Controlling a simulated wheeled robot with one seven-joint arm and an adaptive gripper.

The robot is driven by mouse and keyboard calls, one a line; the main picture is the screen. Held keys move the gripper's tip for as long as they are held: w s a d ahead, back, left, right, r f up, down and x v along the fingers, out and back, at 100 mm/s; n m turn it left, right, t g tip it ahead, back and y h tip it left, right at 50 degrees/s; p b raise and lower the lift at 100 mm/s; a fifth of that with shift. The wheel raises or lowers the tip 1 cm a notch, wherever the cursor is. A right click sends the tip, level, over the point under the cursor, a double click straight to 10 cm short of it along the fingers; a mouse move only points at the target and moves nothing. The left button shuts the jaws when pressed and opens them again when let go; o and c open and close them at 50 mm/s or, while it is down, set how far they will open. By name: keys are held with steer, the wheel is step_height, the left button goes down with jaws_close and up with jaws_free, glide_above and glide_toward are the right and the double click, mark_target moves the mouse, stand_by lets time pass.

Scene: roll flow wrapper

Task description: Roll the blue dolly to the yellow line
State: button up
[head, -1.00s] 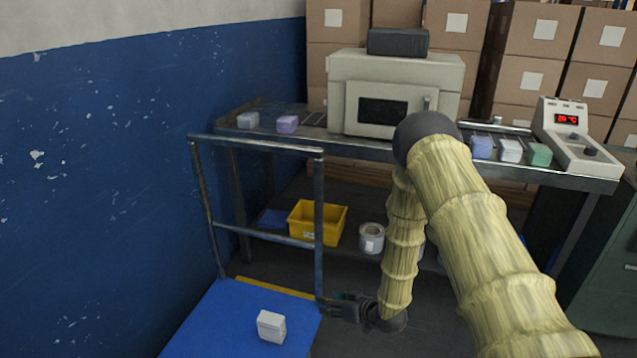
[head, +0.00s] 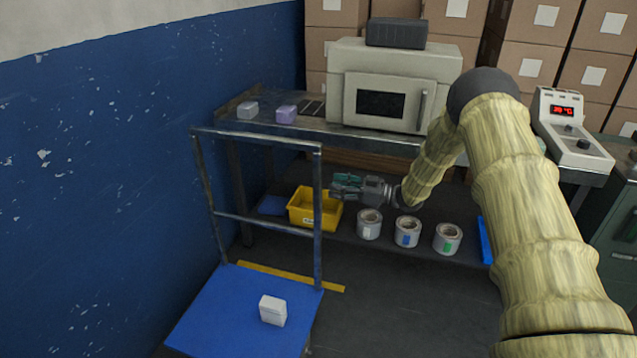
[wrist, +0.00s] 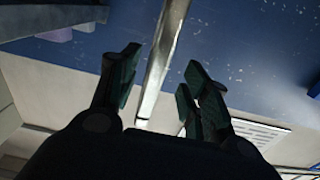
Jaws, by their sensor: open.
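The blue dolly (head: 235,318) has a flat blue deck and a grey metal push handle (head: 265,141) at its far end. A white box (head: 273,310) stands on the deck. The yellow line (head: 290,276) lies on the floor just beyond the deck and runs out to the right of it. My gripper (head: 345,186) is open and empty, to the right of the handle's right post and in front of the shelf, apart from the handle in the head view. In the wrist view, a metal bar (wrist: 163,60) of the handle shows beyond and between my open fingers (wrist: 165,85).
A conveyor table with a wrapper machine (head: 390,85) stands behind, with small packs (head: 287,114) on its left part. A blue wall (head: 110,180) closes off the left. Floor right of the dolly is clear.

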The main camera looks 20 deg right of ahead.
mark_target(322, 183)
steer(key=shift+x, duration=3.45)
